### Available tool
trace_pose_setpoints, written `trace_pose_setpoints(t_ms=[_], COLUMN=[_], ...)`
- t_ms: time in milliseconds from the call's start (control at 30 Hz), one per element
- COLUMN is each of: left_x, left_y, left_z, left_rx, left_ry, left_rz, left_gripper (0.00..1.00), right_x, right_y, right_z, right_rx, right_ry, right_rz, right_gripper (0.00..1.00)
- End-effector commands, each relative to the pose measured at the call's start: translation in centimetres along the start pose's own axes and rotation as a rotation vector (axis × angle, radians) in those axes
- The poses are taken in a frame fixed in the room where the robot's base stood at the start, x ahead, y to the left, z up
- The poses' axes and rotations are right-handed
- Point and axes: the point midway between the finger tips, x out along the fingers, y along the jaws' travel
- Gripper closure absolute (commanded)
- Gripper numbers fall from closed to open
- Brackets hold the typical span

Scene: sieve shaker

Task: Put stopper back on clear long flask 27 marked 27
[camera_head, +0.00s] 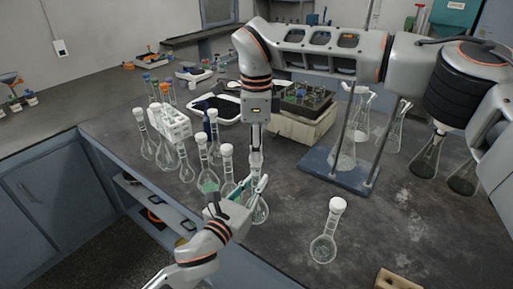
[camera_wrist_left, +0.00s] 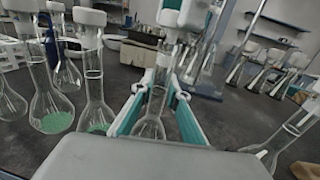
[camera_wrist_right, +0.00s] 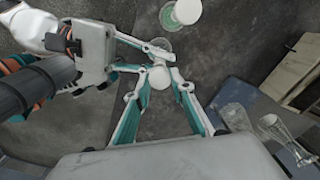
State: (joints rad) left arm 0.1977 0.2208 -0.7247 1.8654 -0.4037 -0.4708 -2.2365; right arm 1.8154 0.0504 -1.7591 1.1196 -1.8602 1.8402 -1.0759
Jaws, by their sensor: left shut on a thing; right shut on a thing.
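A clear long-necked flask (camera_head: 259,212) stands on the dark bench, its neck between the fingers of my left gripper (camera_head: 252,193). The flask also shows in the left wrist view (camera_wrist_left: 150,126). My right gripper (camera_head: 257,168) points straight down over it. In the right wrist view, my right gripper (camera_wrist_right: 162,74) is shut around a white round stopper (camera_wrist_right: 160,78). The left gripper's fingers (camera_wrist_right: 155,54) reach in beside it. The stopper is close over the flask's mouth; I cannot tell whether they touch. No number on the flask is readable.
Several stoppered flasks (camera_head: 205,178) stand close to the left, some with green contents. A lone stoppered flask (camera_head: 324,246) stands at the right front. A blue-based stand (camera_head: 340,172) and a sieve shaker (camera_head: 300,125) stand behind. The bench edge lies close in front.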

Motion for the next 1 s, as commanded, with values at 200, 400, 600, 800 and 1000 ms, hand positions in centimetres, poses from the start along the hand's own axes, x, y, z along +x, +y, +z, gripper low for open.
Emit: trace_pose_setpoints(t_ms=[200, 400, 600, 800, 1000], left_x=[0.0, 0.0, 0.0, 0.0, 0.0], left_y=[0.0, 0.0, 0.0, 0.0, 0.0], left_z=[0.0, 0.0, 0.0, 0.0, 0.0], left_rx=[0.000, 0.000, 0.000, 0.000, 0.000], left_ry=[0.001, 0.001, 0.001, 0.001, 0.001], left_rz=[0.000, 0.000, 0.000, 0.000, 0.000], left_gripper=[1.00, 1.00, 1.00, 1.00, 1.00], right_x=[0.0, 0.0, 0.3, 0.6, 1.0], right_y=[0.0, 0.0, 0.0, 0.0, 0.0], right_z=[0.0, 0.0, 0.0, 0.0, 0.0], right_rx=[0.001, 0.001, 0.001, 0.001, 0.001], right_ry=[0.000, 0.000, 0.000, 0.000, 0.000], right_rz=[0.000, 0.000, 0.000, 0.000, -0.001], right_gripper=[0.87, 0.87, 0.87, 0.87, 0.87])
